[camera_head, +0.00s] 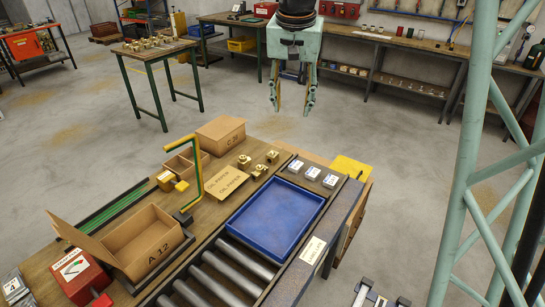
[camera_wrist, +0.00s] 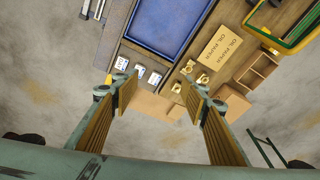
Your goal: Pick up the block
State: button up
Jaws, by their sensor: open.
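Several small brass blocks stand on the wooden bench beside the brown oil paper sheet (camera_head: 227,182). One brass block (camera_head: 243,160) is nearest the cardboard box, another brass block (camera_head: 272,157) is farther right, and a third brass block (camera_head: 260,171) is nearer the tray. The wrist view also shows brass blocks (camera_wrist: 188,67) right of centre, near my right finger. My gripper (camera_head: 291,106) hangs open and empty, high beyond the bench's far end. Its two fingers are wide apart in the wrist view (camera_wrist: 151,95), with nothing between them touching.

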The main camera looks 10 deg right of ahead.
jog(key=w+f+m+p, duration=0.1)
jog(key=w+f+p, duration=0.1)
jog(key=w+f, duration=0.4)
jog(key=w+f+m+p, duration=0.1)
jog(key=w+f, duration=0.3)
jog(key=w, duration=0.4)
jog(key=m+g+p, duration=0.1)
jog(key=m+p, duration=0.1)
jog(key=p, duration=0.2)
send_over(272, 154)
jog(key=a, duration=0.1)
notch_tip(272, 154, down, 16)
jog(key=r, duration=0.1)
jog(key=shift+s+a+f, duration=0.1)
jog(key=shift+s+f, duration=0.15)
jog(key=shift+s, duration=0.15)
jog(key=shift+w+d+f, duration=0.15)
jog(key=shift+f, duration=1.25)
jog(key=shift+w+d+f, duration=0.15)
jog(key=shift+f, duration=1.3)
jog(key=shift+w+d+f, duration=0.15)
jog(key=shift+f, duration=1.25)
jog(key=shift+f, duration=0.1)
jog(key=shift+w+d+f, duration=0.1)
jog(key=shift+d+f, duration=0.05)
jog(key=shift+f, duration=1.1)
jog(key=shift+w+d+f, duration=0.1)
jog(key=shift+d+f, duration=0.05)
jog(key=shift+f, duration=1.05)
